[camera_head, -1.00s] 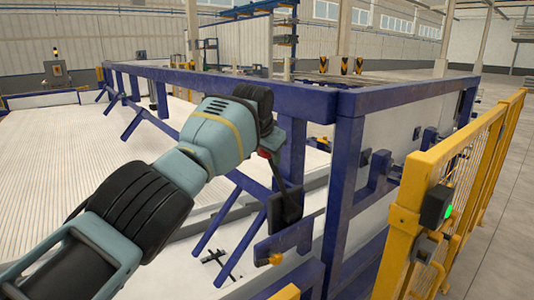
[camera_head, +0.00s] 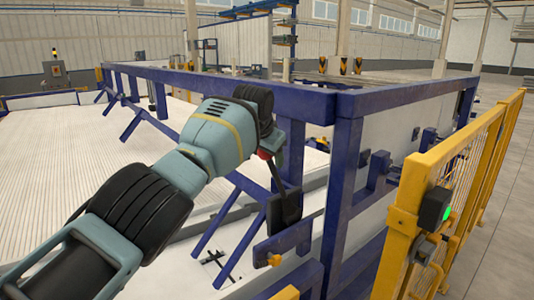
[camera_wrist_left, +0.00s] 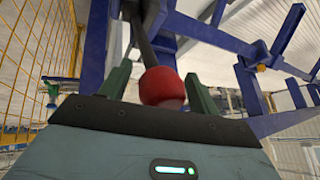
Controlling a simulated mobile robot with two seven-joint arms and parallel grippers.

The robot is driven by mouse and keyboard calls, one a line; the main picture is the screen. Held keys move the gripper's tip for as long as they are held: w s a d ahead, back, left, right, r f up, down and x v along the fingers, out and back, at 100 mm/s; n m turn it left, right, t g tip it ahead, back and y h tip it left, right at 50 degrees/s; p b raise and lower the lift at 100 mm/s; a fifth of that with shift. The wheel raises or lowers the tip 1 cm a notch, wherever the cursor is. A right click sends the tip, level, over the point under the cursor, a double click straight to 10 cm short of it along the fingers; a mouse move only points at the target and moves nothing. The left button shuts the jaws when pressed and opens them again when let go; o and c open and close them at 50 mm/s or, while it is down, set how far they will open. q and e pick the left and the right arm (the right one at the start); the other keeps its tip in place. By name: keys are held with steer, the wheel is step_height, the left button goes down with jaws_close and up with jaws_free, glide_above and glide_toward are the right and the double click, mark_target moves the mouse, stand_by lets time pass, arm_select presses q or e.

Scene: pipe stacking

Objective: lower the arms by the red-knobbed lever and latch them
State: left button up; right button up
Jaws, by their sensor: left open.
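The lever's red knob (camera_head: 264,154) shows just below my left gripper (camera_head: 268,135) in the head view. Its dark rod (camera_head: 275,174) runs down to a black block on the blue frame. In the left wrist view the red knob (camera_wrist_left: 162,87) sits between the two green fingers of my left gripper (camera_wrist_left: 158,82), which is open, with gaps on both sides. The slanted blue arms (camera_head: 132,121) stick out from the long beam over the pale bed. An orange knob (camera_head: 275,259) sits on a blue plate low on the frame. My right gripper is out of view.
The blue frame's top beam (camera_head: 220,84) and corner post (camera_head: 343,190) stand close to my left arm. The floor beyond the fence is clear.

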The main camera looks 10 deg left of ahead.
arm_select(q)
steer(key=p+v, duration=0.3)
steer(key=v, duration=0.4)
steer(key=shift+r, duration=0.3)
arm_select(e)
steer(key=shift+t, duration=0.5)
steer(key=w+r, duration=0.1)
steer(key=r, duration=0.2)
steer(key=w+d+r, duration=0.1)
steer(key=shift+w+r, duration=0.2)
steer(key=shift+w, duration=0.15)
arm_select(q)
steer(key=shift+s, duration=0.1)
steer(key=shift+c, duration=0.3)
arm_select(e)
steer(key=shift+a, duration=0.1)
